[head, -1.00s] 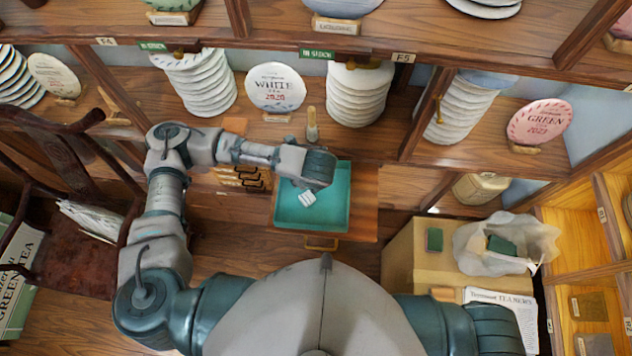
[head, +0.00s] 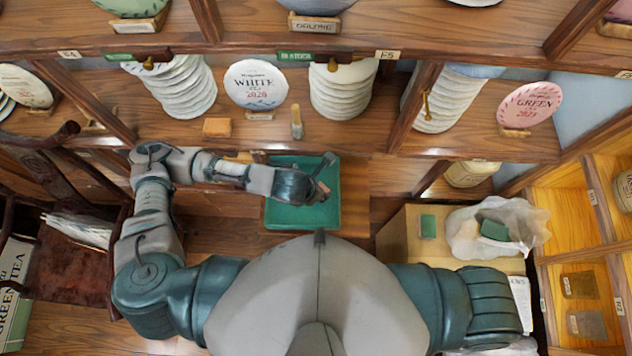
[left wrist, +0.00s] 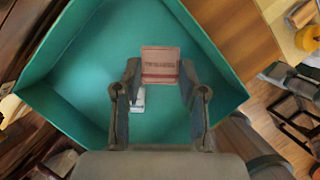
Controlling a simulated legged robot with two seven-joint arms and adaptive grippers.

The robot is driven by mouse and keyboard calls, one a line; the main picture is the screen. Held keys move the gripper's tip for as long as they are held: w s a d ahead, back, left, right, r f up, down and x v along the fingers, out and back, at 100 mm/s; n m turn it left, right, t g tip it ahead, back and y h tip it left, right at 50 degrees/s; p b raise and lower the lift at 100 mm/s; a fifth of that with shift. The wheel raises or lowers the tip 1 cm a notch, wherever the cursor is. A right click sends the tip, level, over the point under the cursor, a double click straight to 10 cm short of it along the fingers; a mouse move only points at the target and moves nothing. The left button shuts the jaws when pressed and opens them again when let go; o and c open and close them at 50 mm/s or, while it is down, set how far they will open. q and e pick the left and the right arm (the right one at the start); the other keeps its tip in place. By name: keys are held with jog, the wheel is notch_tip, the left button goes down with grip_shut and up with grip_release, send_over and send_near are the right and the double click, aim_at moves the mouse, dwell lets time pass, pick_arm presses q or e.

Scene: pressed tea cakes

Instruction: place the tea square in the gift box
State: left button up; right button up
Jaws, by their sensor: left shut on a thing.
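The gift box appears to be the open teal box (head: 275,216), which stands below the shelf near the middle of the head view. My left gripper (head: 322,190) is over its inside. In the left wrist view, my left gripper (left wrist: 160,88) is shut on a reddish-brown tea square (left wrist: 160,62) with lettering on its face. The square also shows as a small brown patch in the head view (head: 325,188). Teal walls (left wrist: 62,50) surround it in the wrist view. I cannot tell whether the square touches the floor of the box. My right gripper is out of view.
A small white item (left wrist: 138,97) shows inside the box, beside the left finger. Shelves with stacked white tea cakes (head: 340,92) stand behind. A dark chair (head: 75,250) is at left. A cardboard box (head: 400,235) with a plastic bag (head: 478,228) stands at right.

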pick_arm(q)
jog(key=f, duration=0.3)
jog(key=shift+a+f, duration=0.25)
jog(key=shift+f, duration=0.1)
jog(key=o, duration=0.8)
jog(key=shift+c, duration=0.2)
jog(key=shift+d, duration=0.1)
jog(key=shift+r, duration=0.2)
jog(key=p+v, duration=0.5)
jog(key=v, duration=0.6)
jog(key=shift+a+r, duration=0.3)
jog(key=shift+s, duration=0.1)
